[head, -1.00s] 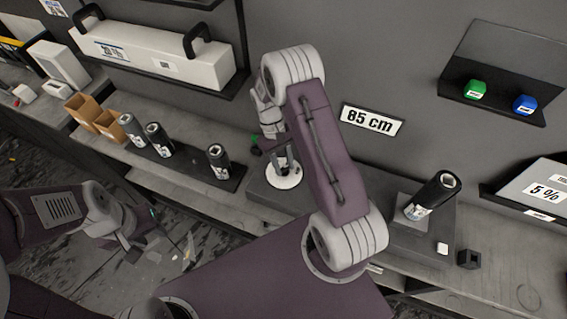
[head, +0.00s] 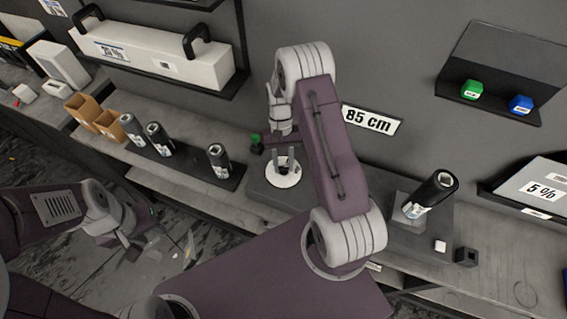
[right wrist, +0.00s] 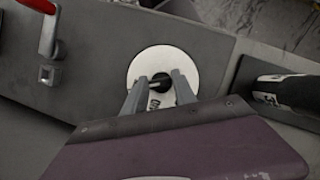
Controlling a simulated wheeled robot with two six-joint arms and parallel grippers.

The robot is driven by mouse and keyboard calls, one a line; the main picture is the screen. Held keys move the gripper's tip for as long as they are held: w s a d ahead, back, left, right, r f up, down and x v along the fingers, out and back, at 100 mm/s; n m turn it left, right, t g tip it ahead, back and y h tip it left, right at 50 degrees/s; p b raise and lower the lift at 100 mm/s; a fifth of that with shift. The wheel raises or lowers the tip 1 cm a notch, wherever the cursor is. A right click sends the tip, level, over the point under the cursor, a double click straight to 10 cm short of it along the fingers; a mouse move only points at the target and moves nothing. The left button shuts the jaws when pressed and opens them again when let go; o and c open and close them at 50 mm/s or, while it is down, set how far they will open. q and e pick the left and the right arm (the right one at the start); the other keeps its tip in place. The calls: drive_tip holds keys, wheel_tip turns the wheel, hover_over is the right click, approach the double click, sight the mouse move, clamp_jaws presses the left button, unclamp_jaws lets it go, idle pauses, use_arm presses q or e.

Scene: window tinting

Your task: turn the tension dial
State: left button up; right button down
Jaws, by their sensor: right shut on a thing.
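The tension dial shows in the head view as a white disc (head: 284,179) on a dark grey base on the bench. In the right wrist view its white plate (right wrist: 148,62) surrounds a dark centre knob (right wrist: 161,82) with a pale mark. My right gripper (head: 286,163) points down onto the dial, and its two fingers (right wrist: 158,88) are closed on the knob from both sides. The fingers hide part of the knob and plate. My left gripper (head: 145,242) hangs low at the left over the floor, away from the dial; its jaw gap is unclear.
Black rolls (head: 218,156) stand left of the dial. A small green-topped piece (head: 256,139) sits just behind the dial. A red-handled part (right wrist: 46,32) shows in the right wrist view.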

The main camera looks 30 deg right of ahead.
drive_tip(key=shift+w, duration=0.1)
drive_tip(key=c, duration=1)
unclamp_jaws()
drive_tip(key=shift+w+r, duration=0.15)
drive_tip(key=shift+r, duration=0.2)
drive_tip(key=b+v, duration=0.2)
drive_tip(key=v, duration=0.6)
drive_tip(key=shift+r, duration=0.2)
drive_tip(key=shift+f, duration=0.1)
